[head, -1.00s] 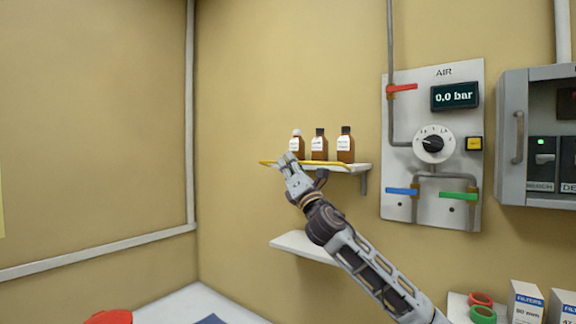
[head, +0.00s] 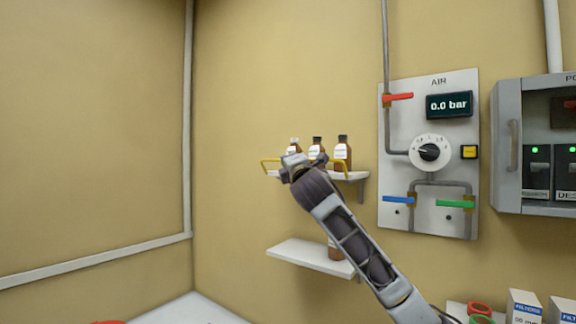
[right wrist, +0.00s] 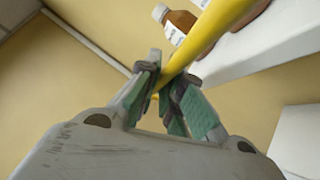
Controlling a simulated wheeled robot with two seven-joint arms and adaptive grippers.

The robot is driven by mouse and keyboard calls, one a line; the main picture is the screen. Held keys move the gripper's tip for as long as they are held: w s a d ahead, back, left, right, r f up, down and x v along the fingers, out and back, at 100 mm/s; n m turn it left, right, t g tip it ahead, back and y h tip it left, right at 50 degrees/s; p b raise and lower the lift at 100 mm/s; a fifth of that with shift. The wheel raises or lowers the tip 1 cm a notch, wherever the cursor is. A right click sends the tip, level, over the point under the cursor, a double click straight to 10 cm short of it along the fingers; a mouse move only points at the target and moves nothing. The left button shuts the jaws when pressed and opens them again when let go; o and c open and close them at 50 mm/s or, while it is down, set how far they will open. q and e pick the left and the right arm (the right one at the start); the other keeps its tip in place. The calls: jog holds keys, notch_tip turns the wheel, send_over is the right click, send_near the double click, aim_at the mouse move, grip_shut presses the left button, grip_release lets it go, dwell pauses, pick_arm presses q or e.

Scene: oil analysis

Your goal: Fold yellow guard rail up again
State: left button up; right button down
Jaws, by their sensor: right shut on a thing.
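The yellow guard rail (head: 270,161) runs along the front of the upper wall shelf (head: 350,176). It stands above the shelf board, in front of the bottles, with its middle hidden by my arm. My right gripper (head: 292,164) is at the rail's front, its fingers mostly hidden by the wrist. In the right wrist view, the rail (right wrist: 215,30) is a thick yellow bar passing between the fingers of my right gripper (right wrist: 167,88), which are shut on it. My left gripper is not in view.
Three brown bottles (head: 342,153) with white labels stand on the upper shelf. A lower shelf (head: 300,254) holds a brown bottle (head: 334,252), partly behind my arm. The air panel (head: 402,180) and a grey cabinet (head: 508,150) are to the right. The wall to the left is clear.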

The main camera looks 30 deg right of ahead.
jog(key=shift+w+d+r+m+g+y, duration=0.2)
jog(key=shift+d+m+g, duration=0.3)
jog(key=shift+m+g, duration=0.35)
jog(key=shift+w+d+r+m+g+y, duration=0.15)
jog(key=shift+w+d+m+g, duration=0.1)
jog(key=shift+d+m+g, duration=0.45)
jog(key=shift+w+d+r+m+g+y, duration=0.2)
jog(key=shift+d+m+g, duration=0.15)
jog(key=shift+m+g, duration=0.65)
jog(key=shift+m, duration=0.25)
jog(key=c, duration=1.6)
grip_release()
jog(key=shift+d, duration=0.1)
jog(key=shift+o, duration=0.2)
jog(key=shift+s, duration=0.15)
jog(key=v, duration=1.1)
jog(key=shift+s, duration=0.35)
